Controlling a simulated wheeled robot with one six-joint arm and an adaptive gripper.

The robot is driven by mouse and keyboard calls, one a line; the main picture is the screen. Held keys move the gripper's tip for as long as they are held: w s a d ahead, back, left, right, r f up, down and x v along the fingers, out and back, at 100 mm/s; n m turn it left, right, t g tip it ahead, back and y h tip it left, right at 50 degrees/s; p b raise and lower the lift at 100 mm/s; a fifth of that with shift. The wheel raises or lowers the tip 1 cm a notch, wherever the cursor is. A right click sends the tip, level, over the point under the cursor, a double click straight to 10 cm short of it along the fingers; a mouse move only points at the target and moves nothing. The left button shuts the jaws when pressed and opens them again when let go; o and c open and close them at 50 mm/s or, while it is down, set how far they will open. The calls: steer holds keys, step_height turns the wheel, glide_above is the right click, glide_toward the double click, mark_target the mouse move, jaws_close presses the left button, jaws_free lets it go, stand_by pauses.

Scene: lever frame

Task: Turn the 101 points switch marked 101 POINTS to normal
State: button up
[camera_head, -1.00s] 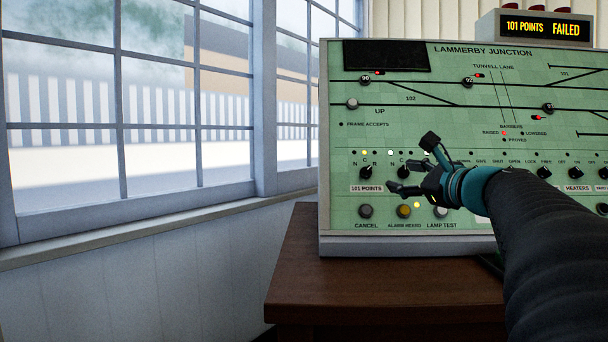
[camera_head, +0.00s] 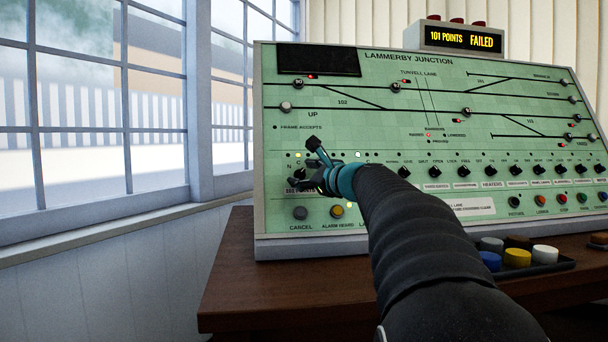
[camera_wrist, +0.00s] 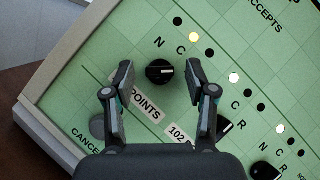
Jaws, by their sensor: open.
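The label (camera_wrist: 146,103) below is partly covered, with POINTS readable. My gripper (camera_wrist: 162,78) is open, one finger on each side of the knob, with gaps visible; depth to the panel is unclear. In the head view, my gripper (camera_head: 303,165) is over the knob (camera_head: 299,174) at the panel's lower left.
The neighbouring 102 switch (camera_wrist: 224,126) lies close to the right finger. The cancel button (camera_head: 300,213) and alarm heard button (camera_head: 337,211) sit below. A display (camera_head: 460,39) reads 101 POINTS FAILED. Coloured caps stand in a tray (camera_head: 548,268) on the desk (camera_head: 235,285).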

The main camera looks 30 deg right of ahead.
jaws_close()
steer(key=shift+r, duration=0.1)
steer(key=n+g+y+p, duration=0.1)
steer(key=n+p, duration=0.1)
steer(key=n+g+y+p, duration=0.1)
steer(key=n+p, duration=0.2)
steer(key=shift+w+d+r+g, duration=0.1)
steer(key=shift+d+r+g, duration=0.1)
steer(key=shift+r+g, duration=0.15)
steer(key=n+g+p, duration=0.1)
steer(key=p, duration=0.1)
steer(key=n+g+p, duration=0.1)
steer(key=n+p, duration=0.1)
steer(key=n+g+p, duration=0.1)
steer(key=n+p, duration=0.1)
steer(key=p, duration=0.1)
steer(key=shift+w+r+y, duration=0.1)
steer(key=shift+r+y, duration=0.15)
steer(key=shift+y, duration=0.05)
steer(key=n+g+p, duration=0.2)
steer(key=n, duration=0.1)
steer(key=shift+w+f+n, duration=0.1)
steer(key=shift+n, duration=0.2)
steer(key=shift+a+n+g+h, duration=0.1)
steer(key=shift+n+g+h, duration=0.9)
steer(key=shift+n+g, duration=0.5)
steer(key=shift+t, duration=0.25)
